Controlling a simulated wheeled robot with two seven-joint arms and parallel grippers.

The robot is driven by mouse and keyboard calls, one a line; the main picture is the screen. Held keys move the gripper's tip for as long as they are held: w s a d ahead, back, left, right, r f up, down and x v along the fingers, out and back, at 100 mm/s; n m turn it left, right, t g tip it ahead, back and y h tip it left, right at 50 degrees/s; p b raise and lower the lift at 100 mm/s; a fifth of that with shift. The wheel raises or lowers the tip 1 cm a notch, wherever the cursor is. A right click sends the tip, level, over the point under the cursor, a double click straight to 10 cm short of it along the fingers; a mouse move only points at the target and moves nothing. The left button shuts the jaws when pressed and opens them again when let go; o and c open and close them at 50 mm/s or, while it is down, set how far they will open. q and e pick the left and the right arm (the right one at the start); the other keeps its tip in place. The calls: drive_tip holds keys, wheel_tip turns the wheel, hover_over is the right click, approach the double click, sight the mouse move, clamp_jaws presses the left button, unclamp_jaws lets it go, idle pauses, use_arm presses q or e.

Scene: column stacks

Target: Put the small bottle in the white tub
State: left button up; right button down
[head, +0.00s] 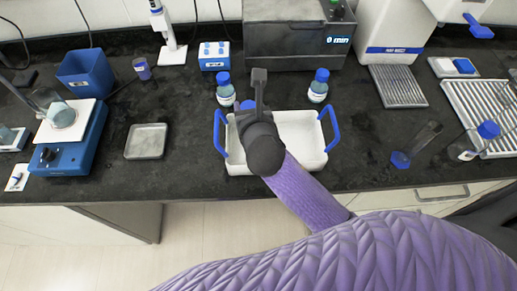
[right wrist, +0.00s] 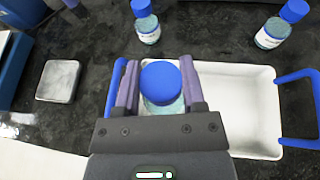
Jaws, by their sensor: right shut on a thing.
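A white tub (head: 302,133) with blue handles stands on the black bench in front of me. My right gripper (head: 246,106) is over the left part of the tub. In the right wrist view its two purple fingers (right wrist: 160,84) are shut on a small bottle (right wrist: 163,107) with a blue cap, upright between them. The tub also shows there, below and right of the bottle (right wrist: 240,100). I cannot tell whether the bottle touches the tub floor. In the head view the arm mostly hides the bottle; a bit of its blue cap (head: 248,104) shows. My left gripper is not in view.
Two similar blue-capped bottles (head: 225,91) (head: 318,87) stand behind the tub. A grey square dish (head: 146,141) lies to the left, near a blue balance (head: 72,146). A clear tipped container (head: 420,142) and another bottle (head: 473,143) are on the right.

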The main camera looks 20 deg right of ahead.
drive_tip(key=f+b, duration=0.1)
drive_tip(key=f, duration=0.3)
drive_tip(key=f+b, duration=0.2)
drive_tip(key=f, duration=0.1)
drive_tip(key=shift+w+d+f, duration=0.2)
drive_tip(key=shift+f, duration=0.15)
drive_tip(key=shift+r, duration=0.2)
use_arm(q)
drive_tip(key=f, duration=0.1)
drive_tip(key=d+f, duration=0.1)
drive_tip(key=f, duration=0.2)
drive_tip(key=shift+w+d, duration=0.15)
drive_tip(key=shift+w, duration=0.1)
use_arm(e)
drive_tip(key=shift+f, duration=0.1)
drive_tip(key=c, duration=0.5)
unclamp_jaws()
drive_tip(key=shift+c, duration=0.2)
drive_tip(key=o, duration=0.4)
drive_tip(key=shift+c, duration=0.2)
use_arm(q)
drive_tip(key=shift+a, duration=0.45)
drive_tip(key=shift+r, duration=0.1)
